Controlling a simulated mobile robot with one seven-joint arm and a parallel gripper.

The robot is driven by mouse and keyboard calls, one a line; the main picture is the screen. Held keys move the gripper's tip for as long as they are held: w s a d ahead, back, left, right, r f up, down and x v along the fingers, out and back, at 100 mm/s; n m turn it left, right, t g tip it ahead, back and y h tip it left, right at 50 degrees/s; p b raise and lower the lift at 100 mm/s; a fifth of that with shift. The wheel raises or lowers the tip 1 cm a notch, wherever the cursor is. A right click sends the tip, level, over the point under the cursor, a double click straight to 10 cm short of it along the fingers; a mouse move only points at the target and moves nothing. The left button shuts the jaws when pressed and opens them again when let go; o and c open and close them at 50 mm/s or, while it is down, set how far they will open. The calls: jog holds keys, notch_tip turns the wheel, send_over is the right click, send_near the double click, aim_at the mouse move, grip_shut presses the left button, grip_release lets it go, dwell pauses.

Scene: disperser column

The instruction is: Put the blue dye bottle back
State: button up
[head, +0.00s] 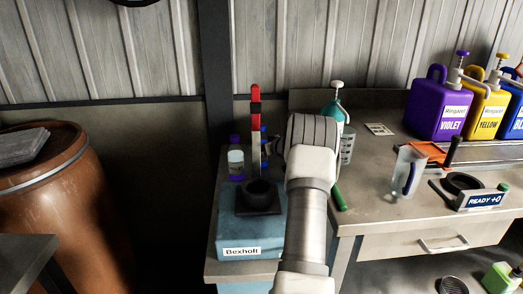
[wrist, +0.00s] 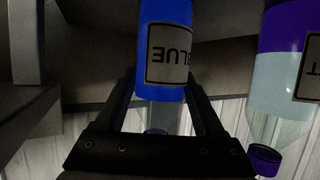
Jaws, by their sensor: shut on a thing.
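The blue dye bottle, labelled BLUE (wrist: 165,45), stands between the two fingers of my gripper (wrist: 162,82) in the wrist view, upside down in that picture. My gripper is shut on it. In the head view, a small blue bit (head: 263,131) behind the red-handled tool looks like the bottle's top; my arm and the tool hide most of that area. Whether the bottle touches a surface below cannot be told.
A violet-capped bottle (head: 236,162) stands left, close beside it; it also shows in the wrist view (wrist: 285,75). A red-handled upright tool (head: 255,105) and blue Bexholt box (head: 235,228) are close. Large dye jugs (head: 438,112) stand on the right bench. A brown barrel (head: 65,215) is left.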

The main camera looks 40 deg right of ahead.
aim_at(262, 125)
grip_shut()
jog(key=shift+r+p, duration=2.6)
jog(key=shift+r, duration=2.6)
